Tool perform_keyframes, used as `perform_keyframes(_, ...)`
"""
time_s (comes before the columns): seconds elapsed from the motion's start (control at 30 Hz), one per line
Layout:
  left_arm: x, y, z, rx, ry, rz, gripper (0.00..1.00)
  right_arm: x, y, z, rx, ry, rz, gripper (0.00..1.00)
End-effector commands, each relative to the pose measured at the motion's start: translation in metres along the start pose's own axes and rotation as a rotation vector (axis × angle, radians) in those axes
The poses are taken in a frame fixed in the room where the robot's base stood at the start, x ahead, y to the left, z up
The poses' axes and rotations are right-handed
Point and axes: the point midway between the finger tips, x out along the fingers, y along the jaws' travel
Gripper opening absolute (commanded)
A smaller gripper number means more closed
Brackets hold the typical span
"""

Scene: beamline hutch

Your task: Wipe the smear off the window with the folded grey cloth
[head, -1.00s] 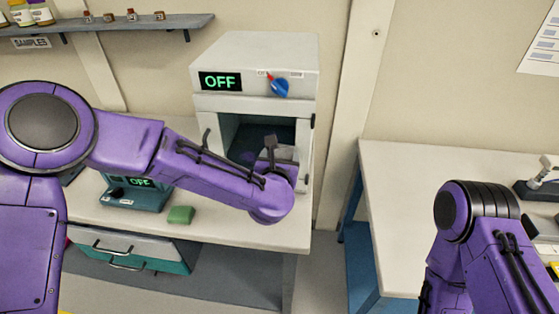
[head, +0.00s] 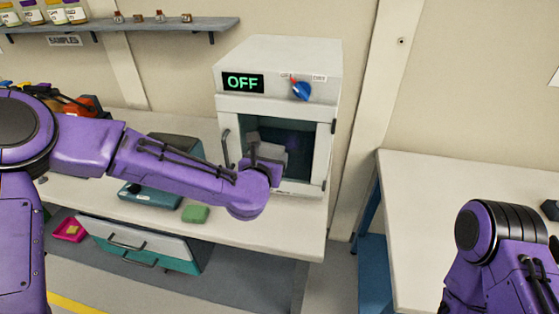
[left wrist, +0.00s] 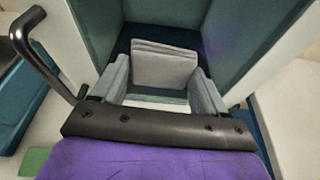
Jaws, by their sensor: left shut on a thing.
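The window (head: 313,158) is a dark teal pane in the white-framed front of a pale cabinet. A faint purple patch (head: 292,141) shows on or in it; I cannot tell smear from reflection. My left gripper (head: 268,150) is in front of the window's left part. In the left wrist view the gripper (left wrist: 162,88) is shut on the folded grey cloth (left wrist: 165,64), which shows stacked folds and stands out past the fingertips towards the dark pane. I cannot tell whether the cloth touches the pane. My right gripper is out of view.
A dark handle (head: 226,148) stands out left of the window. The cabinet has an OFF display (head: 243,82) and a blue knob (head: 301,91). A green block (head: 195,213) lies on the bench (head: 270,230) below my left arm. A pale table (head: 440,190) stands at right.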

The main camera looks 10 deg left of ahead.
Motion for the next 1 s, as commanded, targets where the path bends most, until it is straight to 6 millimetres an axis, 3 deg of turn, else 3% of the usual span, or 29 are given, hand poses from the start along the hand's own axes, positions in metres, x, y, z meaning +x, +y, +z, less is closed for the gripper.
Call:
perform_keyframes(0.17, 0.001, 0.007, 0.000, -0.001, 0.000, 0.002, 0.49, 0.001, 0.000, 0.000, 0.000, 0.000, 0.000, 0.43)
perform_keyframes(0.57, 0.005, 0.046, -0.002, -0.003, -0.001, 0.008, 0.49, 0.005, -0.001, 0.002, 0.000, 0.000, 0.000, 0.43)
perform_keyframes(0.73, 0.004, 0.048, 0.002, -0.002, -0.002, 0.008, 0.49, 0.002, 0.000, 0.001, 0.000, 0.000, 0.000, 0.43)
perform_keyframes(1.0, -0.004, 0.048, 0.025, -0.002, -0.007, 0.005, 0.45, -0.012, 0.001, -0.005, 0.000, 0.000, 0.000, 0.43)
